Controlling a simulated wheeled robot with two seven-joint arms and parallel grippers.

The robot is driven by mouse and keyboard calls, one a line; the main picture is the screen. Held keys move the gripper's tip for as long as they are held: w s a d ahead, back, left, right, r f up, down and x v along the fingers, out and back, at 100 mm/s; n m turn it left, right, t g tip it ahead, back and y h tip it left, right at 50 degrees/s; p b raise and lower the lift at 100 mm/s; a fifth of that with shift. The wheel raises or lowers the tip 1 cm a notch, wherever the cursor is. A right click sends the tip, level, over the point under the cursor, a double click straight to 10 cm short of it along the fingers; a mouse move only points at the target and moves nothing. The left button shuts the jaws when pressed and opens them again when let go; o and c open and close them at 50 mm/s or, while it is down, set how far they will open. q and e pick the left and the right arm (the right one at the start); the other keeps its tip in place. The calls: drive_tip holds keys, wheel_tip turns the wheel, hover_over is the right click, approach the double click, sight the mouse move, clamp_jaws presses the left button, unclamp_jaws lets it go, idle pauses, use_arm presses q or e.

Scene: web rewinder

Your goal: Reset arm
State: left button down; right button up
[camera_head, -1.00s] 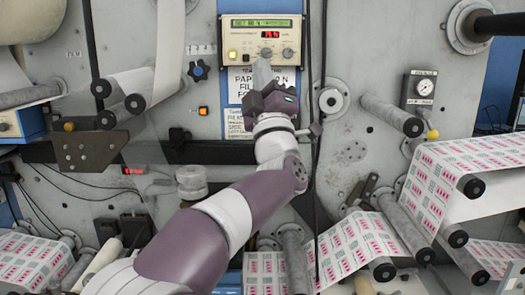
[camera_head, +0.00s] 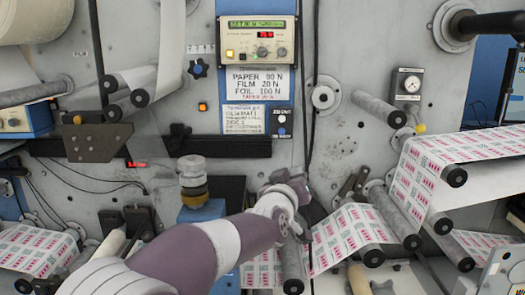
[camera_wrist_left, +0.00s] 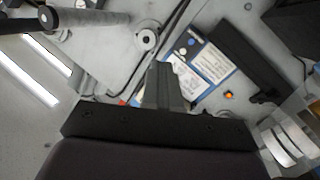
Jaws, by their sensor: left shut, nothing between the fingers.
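My left arm comes in from the lower left in the head view. The control panel (camera_head: 259,39) has a green display, a red readout and two knobs. Below it are a paper, film and foil tension label (camera_head: 258,81) and a small dial box (camera_head: 281,122). My right gripper is not in view.
Printed web (camera_head: 345,238) runs over several rollers right of my gripper. A pressure gauge (camera_head: 409,85) is on the right wall. A yellow-and-grey cylindrical part (camera_head: 192,178) stands on a blue block behind my arm. A dark bar (camera_head: 215,147) crosses the machine face.

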use_arm(q)
drive_tip(key=s+a+f+m+g+y+b, duration=0.1)
drive_tip(key=s+a+f+g, duration=0.2)
drive_tip(key=f, duration=0.5)
drive_tip(key=s+a+f+m+g+y, duration=0.1)
drive_tip(key=s+a+f+g, duration=0.15)
drive_tip(key=f, duration=0.45)
drive_tip(key=s+a+f+g+y+b, duration=0.1)
drive_tip(key=s+a+f+g, duration=0.25)
drive_tip(key=f, duration=0.45)
drive_tip(key=s+a+f+g+y+b, duration=0.1)
drive_tip(key=s+a+f+g, duration=0.1)
drive_tip(key=s+a+f, duration=0.3)
drive_tip(key=s+a+f+g+y+b, duration=0.1)
drive_tip(key=s+a+f, duration=0.4)
drive_tip(key=s, duration=0.5)
drive_tip(key=s+a+f+g+y+b, duration=0.1)
drive_tip(key=s+a+f+g+b, duration=0.1)
drive_tip(key=s+a+f, duration=0.3)
drive_tip(key=s+f+g, duration=0.1)
drive_tip(key=s, duration=0.1)
drive_tip(key=shift+s+a+g, duration=0.3)
drive_tip(key=shift+s+g, duration=0.05)
drive_tip(key=shift+g, duration=0.05)
